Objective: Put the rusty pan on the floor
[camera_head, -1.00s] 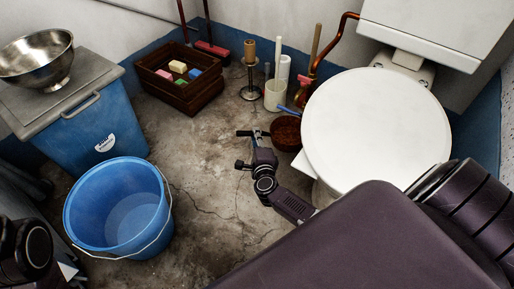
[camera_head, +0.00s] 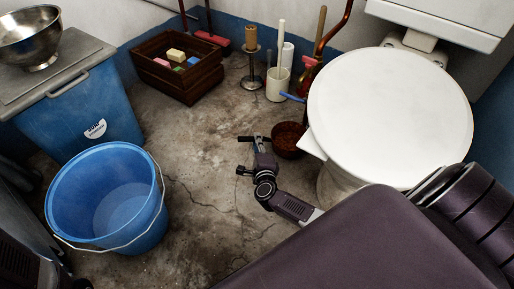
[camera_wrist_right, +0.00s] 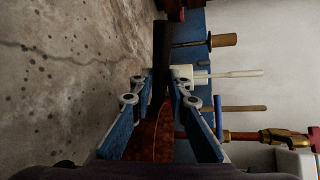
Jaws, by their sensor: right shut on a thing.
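The rusty pan (camera_head: 289,141) is a round, reddish-brown pan with a dark handle, just left of the toilet. My right gripper (camera_head: 258,143) is shut on its handle at the pan's left side. In the right wrist view the rusty pan (camera_wrist_right: 150,142) lies low in the picture, between the blue-padded fingers of the right gripper (camera_wrist_right: 161,88), and the dark handle runs away upward. The floor (camera_head: 205,190) is bare grey concrete. I cannot tell whether the pan touches it. Part of the pan is hidden near the toilet. My left gripper is out of view.
The white toilet (camera_head: 392,115) stands close on the right. A white brush holder (camera_head: 278,85) and a candlestick (camera_head: 251,70) stand behind the pan. A wooden crate (camera_head: 178,85) is at the back, a blue bucket (camera_head: 150,240) at the left. Floor between bucket and pan is clear.

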